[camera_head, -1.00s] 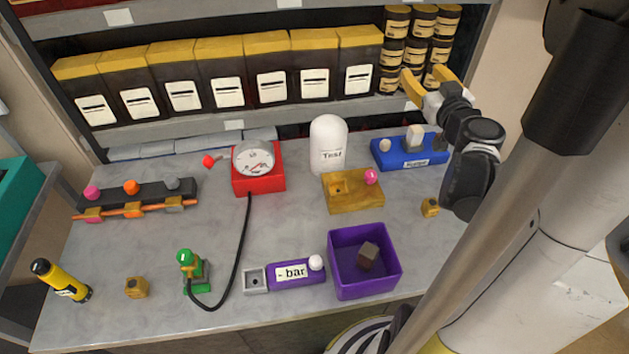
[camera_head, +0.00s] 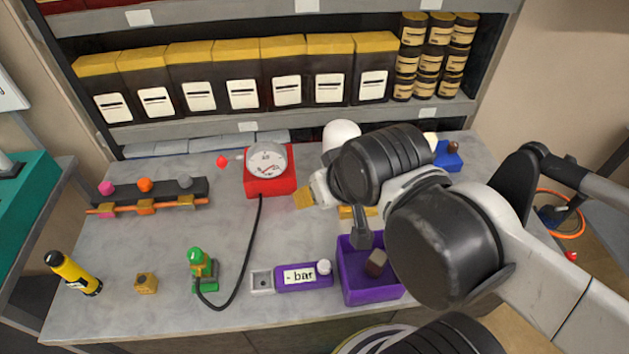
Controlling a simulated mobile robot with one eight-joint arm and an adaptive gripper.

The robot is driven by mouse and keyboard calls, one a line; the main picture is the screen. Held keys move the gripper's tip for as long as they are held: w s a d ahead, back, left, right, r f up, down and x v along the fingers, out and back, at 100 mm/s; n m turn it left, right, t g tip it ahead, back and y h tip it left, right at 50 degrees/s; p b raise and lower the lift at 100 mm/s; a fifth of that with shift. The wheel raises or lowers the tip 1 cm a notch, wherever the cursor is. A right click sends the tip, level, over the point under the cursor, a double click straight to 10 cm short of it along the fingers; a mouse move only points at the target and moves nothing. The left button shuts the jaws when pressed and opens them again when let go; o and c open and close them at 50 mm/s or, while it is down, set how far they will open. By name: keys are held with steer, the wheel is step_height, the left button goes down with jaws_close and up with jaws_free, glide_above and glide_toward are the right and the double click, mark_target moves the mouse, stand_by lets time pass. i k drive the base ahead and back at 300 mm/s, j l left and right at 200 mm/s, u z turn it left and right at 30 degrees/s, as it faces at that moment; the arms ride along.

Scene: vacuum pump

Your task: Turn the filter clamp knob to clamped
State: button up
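No knob carries a readable filter clamp label, so I cannot tell for certain which it is. The yellow block (camera_head: 358,212), whose pink knob showed earlier, is mostly hidden behind my arm; its knob is not visible now. The blue block (camera_head: 448,158) at the back right shows only its right end, with a small dark knob (camera_head: 453,148). My gripper (camera_head: 304,198) is left of the yellow block, over the table in front of the white cylinder. One yellow finger shows; the other is hidden or cannot be told from the block. Its opening and any contact are unclear.
A red gauge box (camera_head: 270,183) stands just left of my gripper, with a black hose to a green fitting (camera_head: 203,265). The white cylinder (camera_head: 341,133) is behind my wrist. A purple bin (camera_head: 368,290) stands in front. Free table lies left of centre.

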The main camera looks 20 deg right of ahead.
mark_target(453, 147)
steer(key=z, duration=1.3)
